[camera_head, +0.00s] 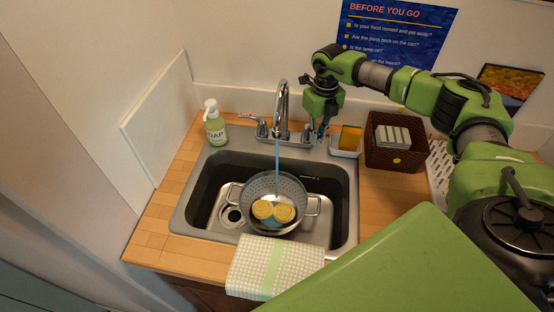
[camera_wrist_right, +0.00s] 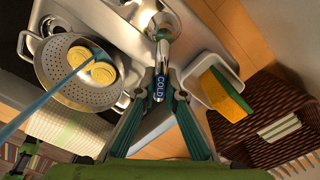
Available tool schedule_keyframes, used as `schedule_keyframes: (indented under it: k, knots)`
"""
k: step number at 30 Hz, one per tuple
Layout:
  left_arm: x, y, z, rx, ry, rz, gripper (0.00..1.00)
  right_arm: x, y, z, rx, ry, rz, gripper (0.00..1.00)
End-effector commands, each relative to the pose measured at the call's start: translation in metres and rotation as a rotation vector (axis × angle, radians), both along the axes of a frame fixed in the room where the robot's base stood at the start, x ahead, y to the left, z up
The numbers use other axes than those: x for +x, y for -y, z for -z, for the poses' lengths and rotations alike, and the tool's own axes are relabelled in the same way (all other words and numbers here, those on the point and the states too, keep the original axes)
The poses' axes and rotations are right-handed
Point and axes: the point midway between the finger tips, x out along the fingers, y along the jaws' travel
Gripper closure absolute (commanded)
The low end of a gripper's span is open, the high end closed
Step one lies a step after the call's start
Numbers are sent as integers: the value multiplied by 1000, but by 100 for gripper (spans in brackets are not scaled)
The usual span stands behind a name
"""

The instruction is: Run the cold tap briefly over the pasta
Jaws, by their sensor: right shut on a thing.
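The pasta, two yellow nests (camera_head: 273,211), lies in a grey metal colander (camera_head: 262,187) inside the sink (camera_head: 343,203). The wrist view also shows the pasta (camera_wrist_right: 103,73) and the colander (camera_wrist_right: 50,75). A blue water stream (camera_head: 277,160) runs from the tap spout (camera_head: 282,95) down into the colander, onto the pasta area. My right gripper (camera_head: 322,126) is at the right side of the tap. In the wrist view its fingers are shut on the cold tap handle (camera_wrist_right: 161,86), marked COLD. My left gripper is not in view.
A soap bottle (camera_head: 215,127) stands left of the tap. A white dish with a sponge (camera_head: 349,138) and a brown basket (camera_head: 394,158) stand on the right. A checked towel (camera_head: 252,270) hangs over the front counter edge. My right arm spans the upper right.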

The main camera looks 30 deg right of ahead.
Motion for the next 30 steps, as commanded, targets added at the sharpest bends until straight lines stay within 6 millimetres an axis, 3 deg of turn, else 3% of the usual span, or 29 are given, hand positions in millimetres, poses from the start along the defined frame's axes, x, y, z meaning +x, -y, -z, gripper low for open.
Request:
schedule_keyframes:
  k: [15, 30]
  knots:
    - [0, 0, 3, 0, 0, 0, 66, 1, 2, 1, 0, 2, -22, 100]
    - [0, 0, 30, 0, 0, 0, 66, 9, 29, 1, -1, 7, -526, 100]
